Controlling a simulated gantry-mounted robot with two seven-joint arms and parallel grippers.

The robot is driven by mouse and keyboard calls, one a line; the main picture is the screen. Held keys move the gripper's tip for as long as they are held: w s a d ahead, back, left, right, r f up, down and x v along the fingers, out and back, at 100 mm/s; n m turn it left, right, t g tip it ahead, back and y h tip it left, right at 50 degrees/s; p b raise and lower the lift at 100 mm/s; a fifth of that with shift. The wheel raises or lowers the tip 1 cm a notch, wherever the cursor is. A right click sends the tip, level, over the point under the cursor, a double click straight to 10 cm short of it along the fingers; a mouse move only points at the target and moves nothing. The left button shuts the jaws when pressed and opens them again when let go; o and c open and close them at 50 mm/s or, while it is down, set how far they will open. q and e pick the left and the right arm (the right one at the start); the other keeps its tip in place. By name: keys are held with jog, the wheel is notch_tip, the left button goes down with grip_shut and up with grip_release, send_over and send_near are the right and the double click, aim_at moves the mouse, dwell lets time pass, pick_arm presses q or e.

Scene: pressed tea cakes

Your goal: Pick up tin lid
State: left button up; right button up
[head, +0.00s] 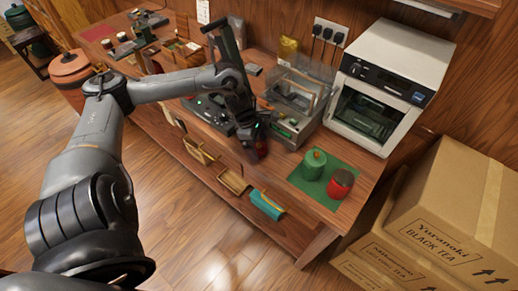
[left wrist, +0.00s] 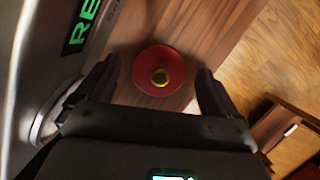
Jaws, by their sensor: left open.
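The tin lid (left wrist: 158,70) is a round red disc with a gold knob, lying on the wooden counter. In the left wrist view it sits between the two dark fingers of my left gripper (left wrist: 158,75), which is open with a gap on both sides of the lid. In the head view my left gripper (head: 257,148) points down near the counter's front edge and mostly hides the lid; a little red shows by the fingers. A red tin (head: 341,184) with a dark top and a green tin (head: 314,162) stand on a green mat (head: 339,165) to the right. My right gripper is not in view.
A grey machine with a lit green display (left wrist: 82,30) stands close beside the gripper. Open drawers (head: 233,180) jut out below the counter's front edge. Cardboard boxes (head: 450,215) stand at right.

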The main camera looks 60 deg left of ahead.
pick_arm(q)
jog(key=shift+c, duration=0.3)
jog(key=c, duration=1.1)
jog(key=shift+o, duration=0.2)
jog(key=shift+r, duration=0.1)
